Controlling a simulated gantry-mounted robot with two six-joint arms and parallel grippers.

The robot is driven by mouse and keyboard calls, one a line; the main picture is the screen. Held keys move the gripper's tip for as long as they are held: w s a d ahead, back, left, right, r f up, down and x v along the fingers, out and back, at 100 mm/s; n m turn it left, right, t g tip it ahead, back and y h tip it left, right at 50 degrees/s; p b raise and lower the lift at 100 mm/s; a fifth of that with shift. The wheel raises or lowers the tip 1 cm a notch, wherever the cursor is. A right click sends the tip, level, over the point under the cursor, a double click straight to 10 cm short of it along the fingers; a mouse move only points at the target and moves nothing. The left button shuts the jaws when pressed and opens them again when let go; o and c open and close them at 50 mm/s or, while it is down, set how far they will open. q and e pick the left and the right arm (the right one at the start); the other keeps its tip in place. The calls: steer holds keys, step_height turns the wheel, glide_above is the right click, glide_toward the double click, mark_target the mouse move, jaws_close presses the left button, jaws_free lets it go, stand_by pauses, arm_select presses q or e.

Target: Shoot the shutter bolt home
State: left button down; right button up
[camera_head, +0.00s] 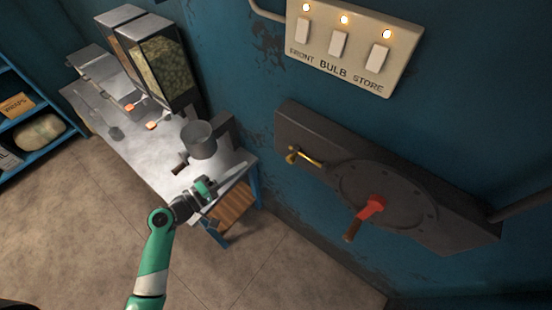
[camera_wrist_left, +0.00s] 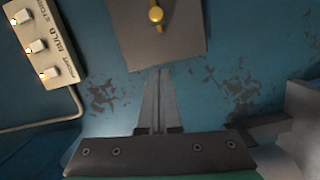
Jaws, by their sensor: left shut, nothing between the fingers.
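The brass bolt (camera_head: 304,158) sits at the left end of a long dark metal housing (camera_head: 448,236) on the blue wall. In the left wrist view the brass bolt (camera_wrist_left: 156,14) is at the top edge, on the dark plate (camera_wrist_left: 187,38). My left gripper (camera_head: 246,166) is to the left of the bolt in the head view, apart from it and from the housing. In the wrist view its fingers (camera_wrist_left: 160,72) are together and empty, pointing toward the plate's near edge. My right gripper is in neither view.
A red-hubbed crank (camera_head: 372,205) sticks out from the housing's round cover. A three-switch panel (camera_head: 338,44) with lit lamps is above. A metal bench (camera_head: 143,150) carries a grey pot (camera_head: 198,140) and glass-fronted bins (camera_head: 165,68). Floor is open at front.

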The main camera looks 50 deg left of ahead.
arm_select(q)
glide_toward(291, 149)
steer(key=w+a, duration=0.3)
steer(key=a, duration=0.1)
steer(key=d, duration=0.2)
steer(key=w+d+p, duration=0.1)
steer(key=d, duration=0.1)
steer(key=shift+w, duration=0.1)
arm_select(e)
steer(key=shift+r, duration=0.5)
